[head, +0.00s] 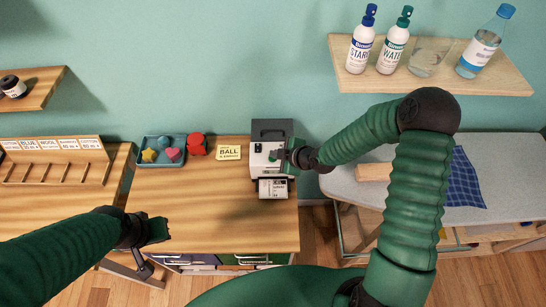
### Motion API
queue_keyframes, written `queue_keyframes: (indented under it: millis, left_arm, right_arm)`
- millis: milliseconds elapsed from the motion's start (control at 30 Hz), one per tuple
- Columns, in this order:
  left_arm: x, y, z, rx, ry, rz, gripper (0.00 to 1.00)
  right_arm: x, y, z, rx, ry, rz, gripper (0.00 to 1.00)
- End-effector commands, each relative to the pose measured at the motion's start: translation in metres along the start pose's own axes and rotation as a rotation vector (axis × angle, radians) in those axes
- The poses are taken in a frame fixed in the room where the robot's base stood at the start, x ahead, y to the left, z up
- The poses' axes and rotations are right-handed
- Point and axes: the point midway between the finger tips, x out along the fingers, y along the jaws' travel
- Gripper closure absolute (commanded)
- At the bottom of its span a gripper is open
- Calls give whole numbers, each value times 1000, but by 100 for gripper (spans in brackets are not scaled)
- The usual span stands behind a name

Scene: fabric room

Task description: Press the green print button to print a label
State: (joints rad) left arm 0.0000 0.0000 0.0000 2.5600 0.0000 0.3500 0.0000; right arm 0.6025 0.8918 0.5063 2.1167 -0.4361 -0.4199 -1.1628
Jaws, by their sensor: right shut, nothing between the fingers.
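The label printer (267,130) stands at the right end of the wooden table, with a grey-white body and a dark top. A printed white label (272,189) shows at its front. My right gripper (277,155) is shut and empty, at the right part of the printer's upper face; I cannot tell whether it touches. I cannot make out the green print button, and the gripper covers part of that face. My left gripper (160,230) is over the front left of the table, away from the printer; its jaws are not clear.
A yellow "BALL" card (229,153) lies left of the printer. Further left are red objects (197,145) and a blue tray (146,162) with small shapes. An ironing board (345,187) is at the right. Bottles stand on a shelf (450,82) above. The table's middle is clear.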

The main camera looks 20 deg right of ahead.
Motion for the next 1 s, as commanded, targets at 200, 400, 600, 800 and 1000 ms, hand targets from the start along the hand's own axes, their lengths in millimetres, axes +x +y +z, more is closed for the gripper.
queue_keyframes:
  millis: [200, 400, 600, 800, 1000]
  left_arm:
    - [-8, 0, -2, 0, 0, 0, 100]
    - [-7, 0, -2, 0, 0, 0, 100]
    - [-19, 0, -4, 0, 0, 0, 100]
    - [-39, 0, -9, 0, 0, 0, 100]
    - [-55, 0, -13, 0, 0, 0, 100]
  right_arm:
    - [-7, 4, -8, -2, 0, -1, 100]
    - [-6, 4, -8, -1, 0, -1, 100]
    - [-17, 12, -15, -1, 0, 1, 100]
    - [-35, 24, -28, -1, 0, 1, 100]
    - [-49, 36, -38, -2, -1, 1, 100]
